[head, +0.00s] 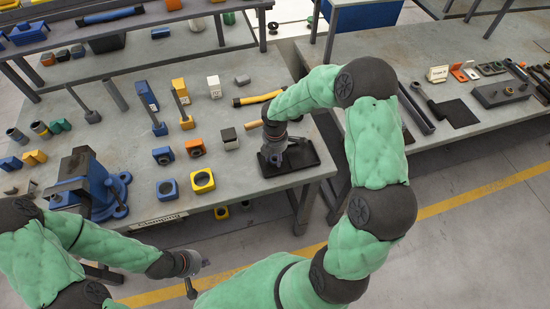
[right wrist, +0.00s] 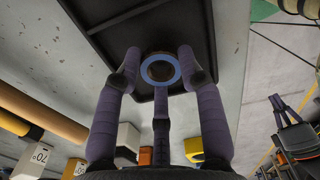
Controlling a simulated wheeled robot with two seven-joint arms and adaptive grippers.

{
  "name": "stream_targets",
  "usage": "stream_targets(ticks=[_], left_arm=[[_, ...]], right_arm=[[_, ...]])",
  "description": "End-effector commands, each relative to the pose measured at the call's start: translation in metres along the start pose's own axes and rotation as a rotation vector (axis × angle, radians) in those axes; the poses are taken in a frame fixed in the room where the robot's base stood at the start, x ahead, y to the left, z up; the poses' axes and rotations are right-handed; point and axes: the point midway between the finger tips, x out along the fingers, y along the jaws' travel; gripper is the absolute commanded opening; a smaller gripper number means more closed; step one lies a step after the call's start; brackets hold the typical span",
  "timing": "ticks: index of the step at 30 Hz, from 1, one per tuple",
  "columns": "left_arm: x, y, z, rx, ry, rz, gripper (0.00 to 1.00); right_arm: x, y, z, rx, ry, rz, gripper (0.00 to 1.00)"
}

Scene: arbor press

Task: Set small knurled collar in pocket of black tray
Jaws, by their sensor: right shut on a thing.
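The black tray (head: 309,158) lies near the right end of the left workbench. My right gripper (head: 276,156) is low over the tray's left part. In the right wrist view its fingers (right wrist: 160,75) are closed around the small knurled collar (right wrist: 147,71), which shows as a ring with a blue edge and a dark brownish centre. The tray (right wrist: 110,28) is behind the collar there. The pocket is hidden, and I cannot tell whether the collar touches the tray. My left gripper (head: 198,277) is empty in front of the bench, its fingers apart.
A blue vise (head: 92,190) stands at the bench's front left. Blocks and a yellow-black handle (head: 258,97) lie left of and behind the tray. A wooden-coloured rod (head: 254,125) lies close to my right gripper. A second bench (head: 455,75) holds more tools.

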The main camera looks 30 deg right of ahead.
Motion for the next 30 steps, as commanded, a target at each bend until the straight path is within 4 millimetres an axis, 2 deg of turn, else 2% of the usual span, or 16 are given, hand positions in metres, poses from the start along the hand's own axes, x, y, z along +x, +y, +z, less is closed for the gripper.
stream_targets(ticks=[2, 13, 14, 15, 16, 26, 30], left_arm=[[0.003, -0.001, 0.000, 0.000, 0.000, 0.000, 0.00], [0.004, -0.002, 0.000, 0.000, 0.000, 0.000, 0.00], [0.004, -0.001, 0.000, 0.000, 0.000, 0.000, 0.00], [0.004, -0.001, 0.000, 0.000, 0.000, 0.000, 0.00], [0.004, -0.001, 0.000, 0.000, 0.000, 0.000, 0.00], [0.003, -0.001, 0.000, 0.000, 0.000, 0.000, 0.00], [0.000, 0.000, 0.000, 0.000, 0.000, 0.000, 0.00]], right_arm=[[0.008, 0.000, 0.000, 0.001, 0.000, 0.001, 0.00], [0.011, 0.000, 0.000, 0.001, 0.000, 0.002, 0.00], [0.011, 0.000, 0.000, 0.001, 0.000, 0.001, 0.45], [0.010, 0.000, 0.000, 0.001, 0.000, 0.001, 0.56], [0.010, 0.000, 0.000, 0.001, 0.000, 0.001, 0.63], [0.009, 0.000, 0.000, 0.001, 0.000, 0.002, 0.63], [-0.001, 0.001, 0.000, 0.001, -0.001, 0.003, 0.63]])
